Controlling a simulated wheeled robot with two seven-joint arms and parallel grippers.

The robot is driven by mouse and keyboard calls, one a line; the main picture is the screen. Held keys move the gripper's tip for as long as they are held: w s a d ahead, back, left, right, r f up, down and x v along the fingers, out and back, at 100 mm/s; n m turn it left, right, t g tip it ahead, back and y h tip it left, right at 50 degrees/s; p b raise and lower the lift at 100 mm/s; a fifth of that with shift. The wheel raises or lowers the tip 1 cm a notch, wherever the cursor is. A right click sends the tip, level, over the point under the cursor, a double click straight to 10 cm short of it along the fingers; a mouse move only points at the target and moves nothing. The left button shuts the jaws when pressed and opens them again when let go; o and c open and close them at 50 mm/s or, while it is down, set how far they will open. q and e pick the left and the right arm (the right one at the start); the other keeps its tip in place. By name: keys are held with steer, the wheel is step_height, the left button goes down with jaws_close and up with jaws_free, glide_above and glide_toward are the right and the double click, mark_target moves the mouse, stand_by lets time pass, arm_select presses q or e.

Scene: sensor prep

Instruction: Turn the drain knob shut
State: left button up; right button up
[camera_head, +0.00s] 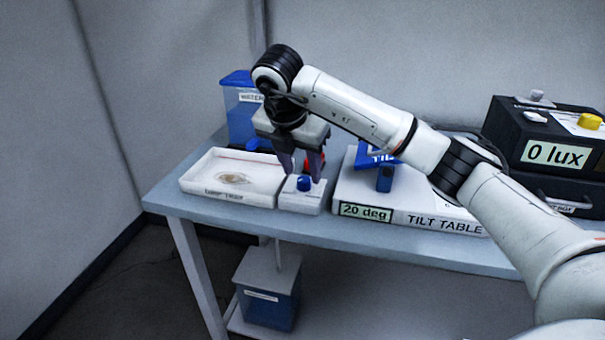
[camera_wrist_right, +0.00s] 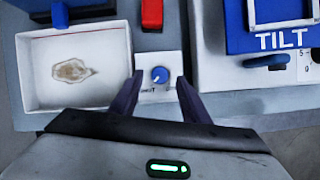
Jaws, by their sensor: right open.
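The drain knob (camera_head: 304,183) is a small blue knob on a white block (camera_head: 300,201) at the front of the table. In the right wrist view the blue knob (camera_wrist_right: 159,75) shows a white pointer mark toward its lower left. My right gripper (camera_head: 301,176) is open and points down over the block. In the wrist view its two fingers (camera_wrist_right: 158,88) stand to the left and right of the knob, apart from it. I cannot tell how far above the knob the fingertips are. My left gripper is not in view.
A white tray (camera_head: 205,188) with a brown stain is left of the block, and a blue water container (camera_head: 240,122) stands behind it. A red part (camera_wrist_right: 152,14) is behind the knob. The tilt table (camera_head: 415,218) is close on the right. A dark lux box (camera_head: 510,150) is further right.

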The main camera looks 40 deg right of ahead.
steer(key=p+v, duration=0.2)
steer(key=v, duration=0.5)
steer(key=shift+r, duration=0.35)
